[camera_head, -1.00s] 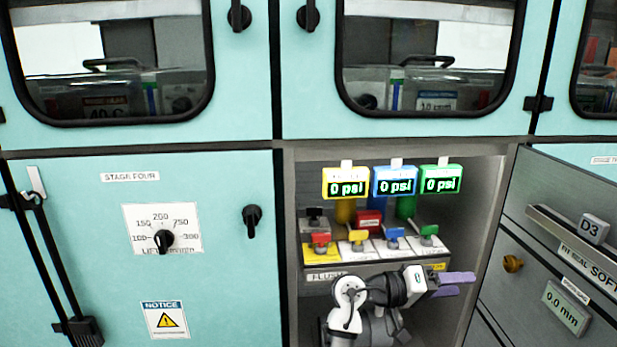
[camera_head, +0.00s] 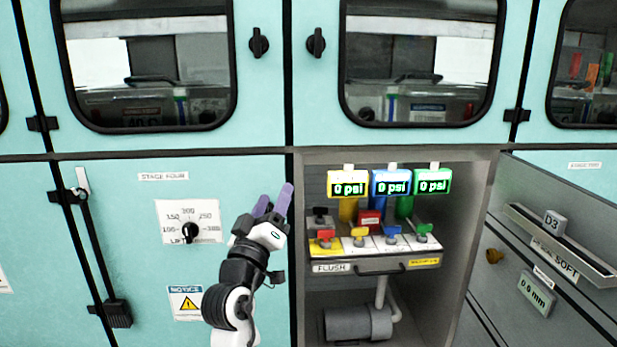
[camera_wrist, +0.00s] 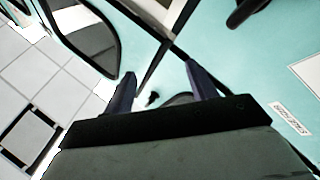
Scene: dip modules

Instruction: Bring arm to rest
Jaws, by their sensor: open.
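My gripper (camera_head: 272,203) is raised in front of the teal cabinet (camera_head: 110,230), left of the open bay, with its purple-grey fingers pointing up. The fingers are apart and nothing is between them. In the wrist view my gripper (camera_wrist: 160,82) shows two separate dark fingers against teal panels and a dark window edge. My arm rises from the bottom of the head view and is bent. Part of the cabinet front is hidden behind it.
The open bay (camera_head: 472,230) holds a panel with coloured valves (camera_head: 361,235) and yellow, blue and green gauges (camera_head: 390,183) reading 0 psi. A dial (camera_head: 189,231) sits left of my gripper. A drawer unit (camera_head: 490,285) stands at the right. Windowed doors are above.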

